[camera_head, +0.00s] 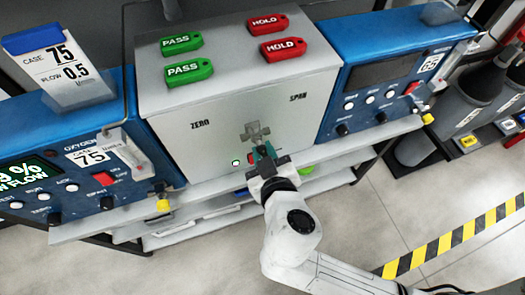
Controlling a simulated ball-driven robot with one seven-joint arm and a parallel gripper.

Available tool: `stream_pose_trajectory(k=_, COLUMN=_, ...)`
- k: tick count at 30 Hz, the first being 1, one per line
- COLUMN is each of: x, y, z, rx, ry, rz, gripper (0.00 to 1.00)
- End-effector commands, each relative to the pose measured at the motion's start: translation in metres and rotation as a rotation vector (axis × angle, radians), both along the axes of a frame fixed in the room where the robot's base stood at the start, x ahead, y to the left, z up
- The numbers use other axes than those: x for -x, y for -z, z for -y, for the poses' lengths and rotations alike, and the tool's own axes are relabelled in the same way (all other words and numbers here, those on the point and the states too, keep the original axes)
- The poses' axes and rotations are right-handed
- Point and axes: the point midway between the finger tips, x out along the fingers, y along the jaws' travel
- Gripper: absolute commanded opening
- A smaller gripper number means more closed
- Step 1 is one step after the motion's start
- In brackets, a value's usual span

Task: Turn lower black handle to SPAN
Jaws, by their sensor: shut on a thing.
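The grey panel box (215,125) stands between two blue analysers, with ZERO printed at left and SPAN at right on its front. A grey cross-shaped valve fitting (255,132) sits between the two words, a little below them. My gripper (266,157) is at the lower right of this fitting, close against the panel front. It is shut on what appears to be the lower black handle, which my gripper mostly hides. I cannot tell which way the handle points. A small white round light (236,162) shows left of my gripper.
Green PASS tags (189,71) and red HOLD tags (284,48) lie on top of the box. A blue oxygen analyser (70,150) is at left, another blue analyser (400,65) at right. Shelves lie below. Floor is free in front, with striped tape (455,238) at right.

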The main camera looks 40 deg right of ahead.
Motion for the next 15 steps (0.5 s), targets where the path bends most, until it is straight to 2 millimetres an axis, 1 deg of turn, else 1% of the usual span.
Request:
stream_pose_trajectory(k=7, x=-0.0001, y=-0.0003, z=0.0001, rx=0.001, ry=0.001, rz=0.001, gripper=0.00)
stream_pose_trajectory(k=8, x=-0.0001, y=-0.0003, z=0.0001, rx=0.001, ry=0.001, rz=0.001, gripper=0.25)
stream_pose_trajectory(k=13, x=0.0000, y=-0.0003, z=-0.0001, rx=0.000, ry=0.000, rz=0.001, gripper=0.41)
stream_pose_trajectory(k=15, x=0.0000, y=-0.0003, z=-0.0001, rx=0.000, ry=0.000, rz=0.001, gripper=0.43)
